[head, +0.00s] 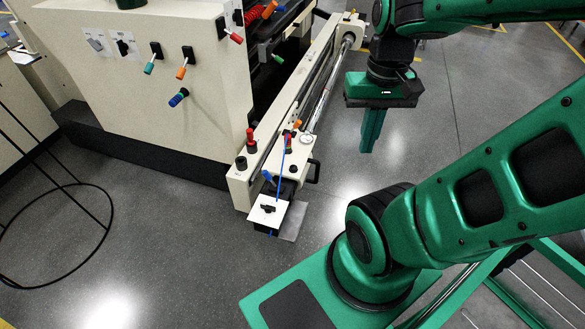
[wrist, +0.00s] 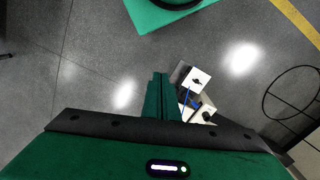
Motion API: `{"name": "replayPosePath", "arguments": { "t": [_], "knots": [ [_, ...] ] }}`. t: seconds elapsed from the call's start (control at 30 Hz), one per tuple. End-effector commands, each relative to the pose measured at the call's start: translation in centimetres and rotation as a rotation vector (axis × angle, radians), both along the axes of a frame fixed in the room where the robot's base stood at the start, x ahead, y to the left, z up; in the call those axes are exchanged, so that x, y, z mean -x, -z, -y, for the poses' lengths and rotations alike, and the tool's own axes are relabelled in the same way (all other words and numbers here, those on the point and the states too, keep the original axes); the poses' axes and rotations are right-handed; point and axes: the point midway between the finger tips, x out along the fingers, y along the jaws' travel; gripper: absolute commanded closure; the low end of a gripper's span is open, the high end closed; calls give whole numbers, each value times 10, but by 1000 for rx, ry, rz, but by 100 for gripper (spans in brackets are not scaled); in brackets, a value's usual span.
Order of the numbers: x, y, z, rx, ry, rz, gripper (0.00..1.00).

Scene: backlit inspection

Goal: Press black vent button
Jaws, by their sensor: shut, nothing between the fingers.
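My gripper (head: 368,148) hangs with its green fingers pointing down, together and empty, over open floor right of the cream machine (head: 165,75). In the wrist view the shut fingers (wrist: 160,78) show beside the machine's end. A black round knob (head: 241,163) sits on the corner of the machine's rail, apart from my gripper. A white box (head: 268,210) with a black knob on top is at the rail's near end; it also shows in the wrist view (wrist: 196,80). I cannot tell which black part is the vent button; no label is readable.
A red knob (head: 251,141) stands by the black one. A blue cable (head: 281,160) runs to the white box. Toggle levers (head: 181,68) line the machine's panel. A black wire stand (head: 60,235) is at left. Grey floor is clear under my gripper.

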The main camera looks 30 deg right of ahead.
Motion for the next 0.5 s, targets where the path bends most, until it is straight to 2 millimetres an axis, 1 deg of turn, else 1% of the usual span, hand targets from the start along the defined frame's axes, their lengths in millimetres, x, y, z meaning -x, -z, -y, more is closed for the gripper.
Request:
{"name": "replayPosePath", "arguments": {
  "t": [0.37, 0.4, 0.43, 0.5],
  "knots": [
    [0, 0, 0, 0, 0, 0, 100],
    [9, -4, 0, 0, -3, 12, 100],
    [10, -4, 0, 1, -4, 16, 100],
    [5, -3, 2, 2, -11, 20, 100]
  ]
}}
